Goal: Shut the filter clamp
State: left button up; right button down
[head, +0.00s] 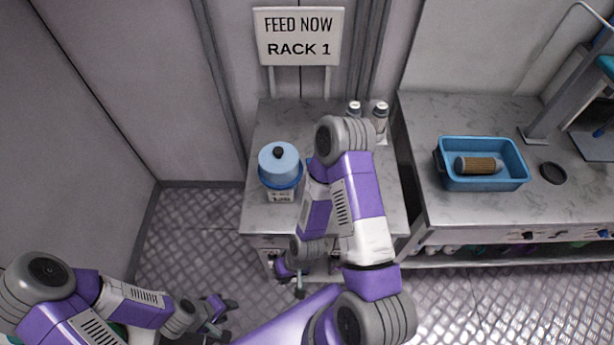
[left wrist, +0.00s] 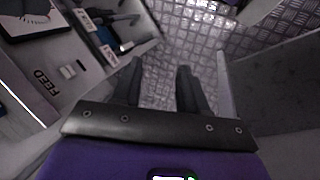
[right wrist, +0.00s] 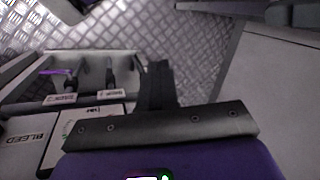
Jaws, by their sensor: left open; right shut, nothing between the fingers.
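A light blue round filter housing (head: 280,160) with a black knob on top stands upright on the metal cabinet under the rack sign. A darker blue band (head: 281,182) runs around its lower part; I cannot tell a separate clamp latch or whether it is open. My right arm passes in front of the cabinet, to the housing's right. My right gripper (head: 293,281) is shut and empty, low in front of the cabinet; its fingers (right wrist: 157,84) are together. My left gripper (head: 220,318) is open and empty above the floor (left wrist: 160,88), left of the cabinet.
Two small bottles (head: 379,112) stand at the cabinet's back. On the right bench, a blue tray (head: 486,184) holds a tan filter cartridge (head: 479,165). Floor at left is clear.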

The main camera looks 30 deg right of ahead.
pick_arm(q)
jog(key=shift+o, duration=2.2)
jog(key=o, duration=0.5)
jog(key=shift+r+p, duration=0.5)
jog(key=shift+p, duration=0.05)
jog(key=shift+c, duration=0.2)
notch_tip(320, 180, up, 3)
jog(key=shift+f+p, duration=0.2)
jog(key=shift+p, duration=1.05)
pick_arm(e)
jog(key=w+d+r+n+h, duration=0.1)
jog(key=w+r+n+h, duration=0.3)
jog(key=r, duration=0.5)
jog(key=w+d+r+n+g+h, duration=0.1)
jog(key=w+d+r+n+h, duration=0.1)
jog(key=w+r+n+h, duration=0.2)
jog(key=w+d+r+n+g+h, duration=0.1)
jog(key=w+r+n+h, duration=0.3)
jog(key=w+r+n, duration=0.5)
notch_tip(320, 180, up, 7)
jog(key=shift+w+d+r+n, duration=0.15)
jog(key=shift+w+d+n, duration=0.2)
jog(key=shift+d+n, duration=0.3)
